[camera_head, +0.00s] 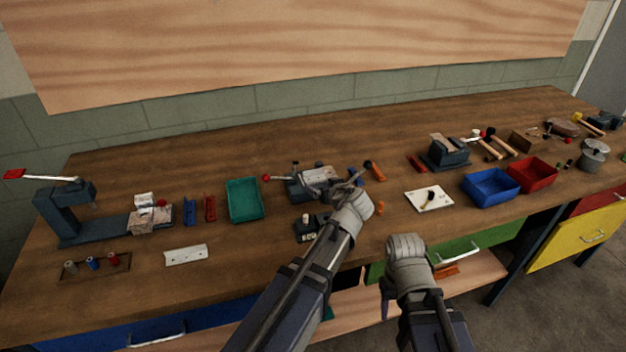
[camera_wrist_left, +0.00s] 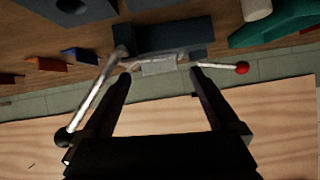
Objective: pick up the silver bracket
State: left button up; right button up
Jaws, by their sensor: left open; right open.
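A silver bracket (camera_head: 320,174) sits at the top of the dark vise (camera_head: 300,192) in the middle of the bench. In the left wrist view the bracket (camera_wrist_left: 158,67) shows as a small pale piece against the vise (camera_wrist_left: 165,37). My left gripper (camera_head: 345,184) is beside the vise, at its right. In the left wrist view my left gripper (camera_wrist_left: 160,76) is open, with its fingertips on either side of the bracket and nothing visibly gripped. My right gripper (camera_head: 386,300) is open and empty in front of the bench edge, with its fingers partly hidden.
A pale perforated strip (camera_head: 186,254) lies at the front left. A green tray (camera_head: 245,200) stands left of the vise, and a small black device (camera_head: 306,229) in front of it. Blue (camera_head: 491,187) and red (camera_head: 533,174) bins stand at the right. A vise handle with a red ball (camera_wrist_left: 242,68) is near my left fingers.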

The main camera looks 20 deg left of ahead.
aim_at(315, 178)
pick_arm(q)
jog(key=shift+w+a+f+t+b, duration=0.1)
jog(key=shift+w+a+t+b, duration=0.15)
jog(key=shift+w+b, duration=0.2)
jog(key=shift+w+a+t+b, duration=0.15)
jog(key=shift+w+t+b, duration=0.1)
jog(key=shift+w+b, duration=0.15)
jog(key=shift+w+a+r+n, duration=0.1)
jog(key=shift+w+r+n, duration=0.1)
jog(key=shift+w+n, duration=0.1)
jog(key=shift+b+x, duration=0.5)
jog(key=shift+x, duration=0.6)
jog(key=shift+w+a+f, duration=0.1)
jog(key=shift+w+a, duration=0.3)
jog(key=shift+w, duration=0.15)
jog(key=b+x, duration=0.1)
jog(key=x, duration=0.3)
jog(key=shift+w+a, duration=0.15)
jog(key=shift+r, duration=0.25)
jog(key=shift+c, duration=0.2)
jog(key=c, duration=1)
jog(key=shift+o, duration=0.2)
jog(key=shift+r, duration=0.15)
